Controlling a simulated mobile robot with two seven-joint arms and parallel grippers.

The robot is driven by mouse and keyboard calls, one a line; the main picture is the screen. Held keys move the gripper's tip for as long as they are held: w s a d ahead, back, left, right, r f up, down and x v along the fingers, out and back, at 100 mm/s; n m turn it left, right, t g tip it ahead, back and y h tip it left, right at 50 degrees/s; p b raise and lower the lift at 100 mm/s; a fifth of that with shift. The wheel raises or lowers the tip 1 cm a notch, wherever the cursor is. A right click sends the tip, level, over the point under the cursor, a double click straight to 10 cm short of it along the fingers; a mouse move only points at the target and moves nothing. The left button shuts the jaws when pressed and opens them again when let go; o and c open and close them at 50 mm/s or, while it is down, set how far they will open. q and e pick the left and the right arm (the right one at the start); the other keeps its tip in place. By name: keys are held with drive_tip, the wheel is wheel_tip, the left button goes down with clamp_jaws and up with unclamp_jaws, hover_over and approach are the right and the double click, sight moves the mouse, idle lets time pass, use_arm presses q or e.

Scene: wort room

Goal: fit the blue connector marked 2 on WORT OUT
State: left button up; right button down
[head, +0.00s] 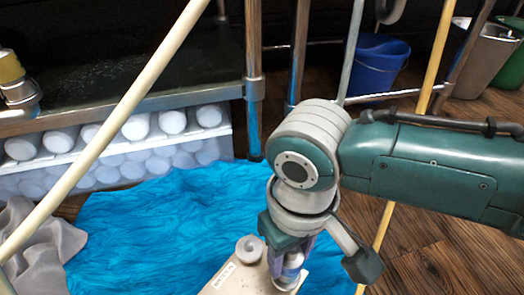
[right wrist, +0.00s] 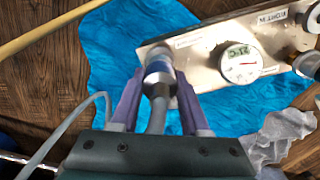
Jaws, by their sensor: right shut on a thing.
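My right gripper (head: 289,262) points down over the near end of a beige panel (head: 228,284). In the right wrist view its purple fingers (right wrist: 157,84) are shut around a silver connector with a blue band (right wrist: 158,70) and a grey hose (right wrist: 157,115). The connector also shows in the head view (head: 292,267). It is at the end of the panel (right wrist: 205,72); I cannot tell whether it is seated on a port. No number on it is readable. A small label (right wrist: 188,40) beside it is unreadable. My left gripper is out of view.
The panel carries a dial gauge (right wrist: 240,64) and metal fittings at its other end. A blue sheet (head: 150,225) lies under it. A grey cloth (head: 45,240) lies at left. A pale hose (head: 110,125) crosses the left foreground. A blue bucket (head: 375,68) stands behind.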

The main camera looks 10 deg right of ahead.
drive_tip(key=shift+f+b, duration=0.45)
drive_tip(key=shift+f, duration=0.3)
drive_tip(key=shift+c, duration=1.6)
unclamp_jaws()
drive_tip(key=shift+r, duration=0.15)
